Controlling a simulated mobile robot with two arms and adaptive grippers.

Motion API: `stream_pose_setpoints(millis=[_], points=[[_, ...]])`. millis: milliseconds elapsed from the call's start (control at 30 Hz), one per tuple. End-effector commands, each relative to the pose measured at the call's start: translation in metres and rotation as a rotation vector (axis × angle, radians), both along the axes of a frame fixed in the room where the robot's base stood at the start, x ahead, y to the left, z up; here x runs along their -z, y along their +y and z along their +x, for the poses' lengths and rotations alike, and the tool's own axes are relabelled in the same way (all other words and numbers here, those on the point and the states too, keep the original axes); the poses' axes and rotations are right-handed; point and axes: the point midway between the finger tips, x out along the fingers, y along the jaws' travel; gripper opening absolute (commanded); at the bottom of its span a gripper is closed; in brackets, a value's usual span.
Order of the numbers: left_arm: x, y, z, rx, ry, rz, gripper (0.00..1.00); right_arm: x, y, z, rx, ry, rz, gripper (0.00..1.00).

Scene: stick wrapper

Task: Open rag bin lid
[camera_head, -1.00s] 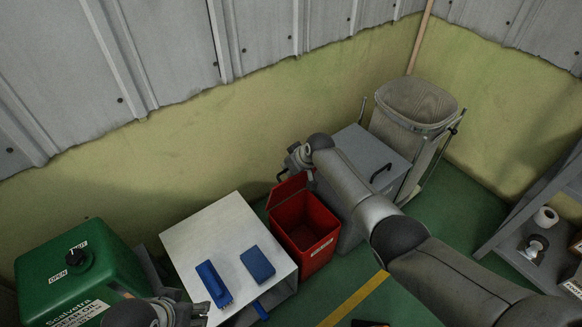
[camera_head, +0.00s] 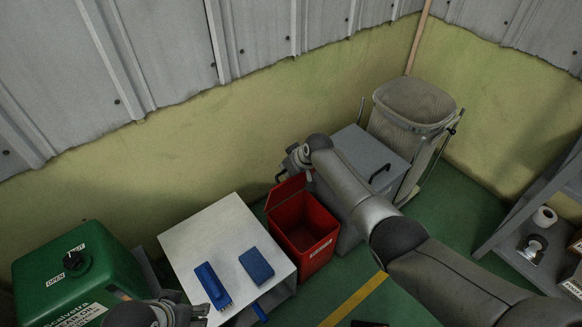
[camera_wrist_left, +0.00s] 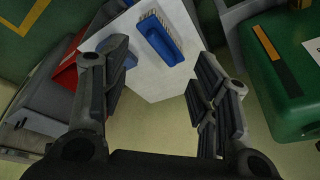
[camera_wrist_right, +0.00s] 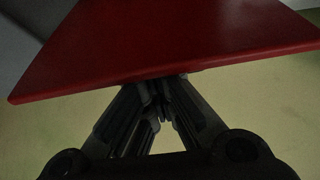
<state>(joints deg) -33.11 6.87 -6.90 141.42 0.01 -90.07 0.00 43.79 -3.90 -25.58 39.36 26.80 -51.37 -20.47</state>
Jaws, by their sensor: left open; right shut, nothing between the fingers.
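The red rag bin (camera_head: 310,252) stands on the floor between the white table and a grey box. Its lid (camera_head: 288,192) is raised and stands tilted up at the wall side, so the dark inside shows. My right gripper (camera_head: 297,160) is by the raised lid's upper edge, on the wall side. In the right wrist view, the lid (camera_wrist_right: 180,40) fills the top, and the shut, empty fingers (camera_wrist_right: 160,100) reach its edge; contact is unclear. My left gripper (camera_head: 195,314) is open and empty at the white table's near left; its fingers (camera_wrist_left: 160,65) show apart in the left wrist view.
The white table (camera_head: 205,228) holds a blue brush (camera_head: 213,286) and a blue block (camera_head: 257,264). A green container (camera_head: 75,275) stands at left. The grey box (camera_head: 362,150) and a bag stand (camera_head: 415,105) are beyond my right arm. Shelves (camera_head: 535,215) stand at right.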

Motion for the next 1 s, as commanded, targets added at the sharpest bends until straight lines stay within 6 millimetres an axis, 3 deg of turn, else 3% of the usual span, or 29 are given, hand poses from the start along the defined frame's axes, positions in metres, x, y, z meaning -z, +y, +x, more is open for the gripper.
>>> stream_pose_setpoints(millis=[67, 1000], points=[[-0.001, 0.000, 0.000, 0.000, -0.003, 0.000, 0.55, 0.007, 0.003, -0.001, 0.001, -0.007, 0.009, 0.18], [0.062, -0.003, 0.015, 0.005, 0.033, 0.001, 0.55, -0.008, -0.004, -0.005, 0.007, -0.004, 0.003, 0.18]])
